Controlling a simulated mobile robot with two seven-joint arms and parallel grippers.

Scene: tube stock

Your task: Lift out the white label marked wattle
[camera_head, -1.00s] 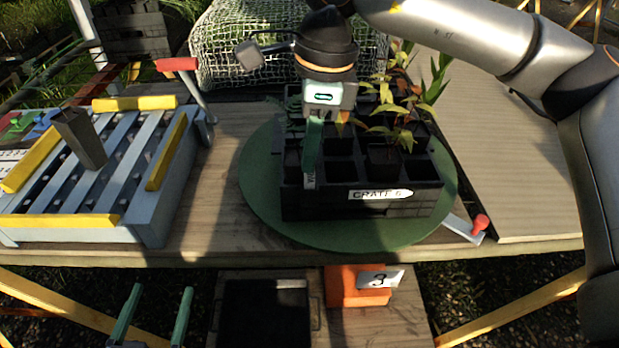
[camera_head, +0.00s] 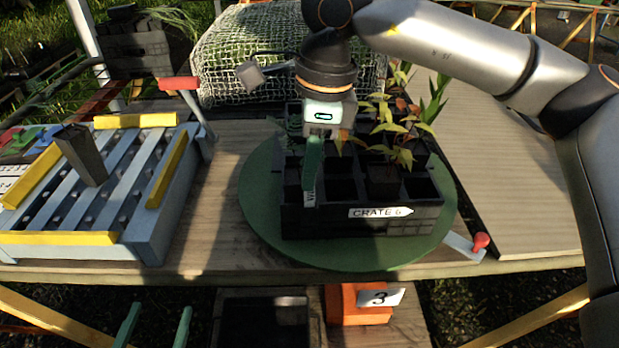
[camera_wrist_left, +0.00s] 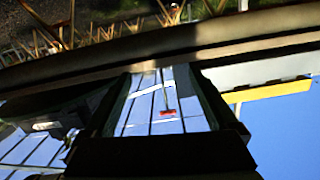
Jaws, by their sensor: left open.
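A narrow white label (camera_head: 309,198) stands upright at the front left of the black crate (camera_head: 345,222). Only the start of its lettering shows, looking like a W, and its upper part is hidden. My right gripper (camera_head: 311,187) points down over this corner, its green finger right at the label's top. One finger hides the other, so I cannot tell whether it grips the label. My left gripper (camera_head: 155,308) is open and empty, low in front of the table's edge. Its spread fingers also show in the left wrist view (camera_wrist_left: 160,85).
The crate, with leafy seedlings (camera_head: 400,135), sits on a round green turntable (camera_head: 265,228). A grey slatted rack (camera_head: 150,235) with yellow bars stands left. A red-knobbed lever (camera_head: 480,241) is at the front right. An orange block (camera_head: 345,305) marked 3 sits below.

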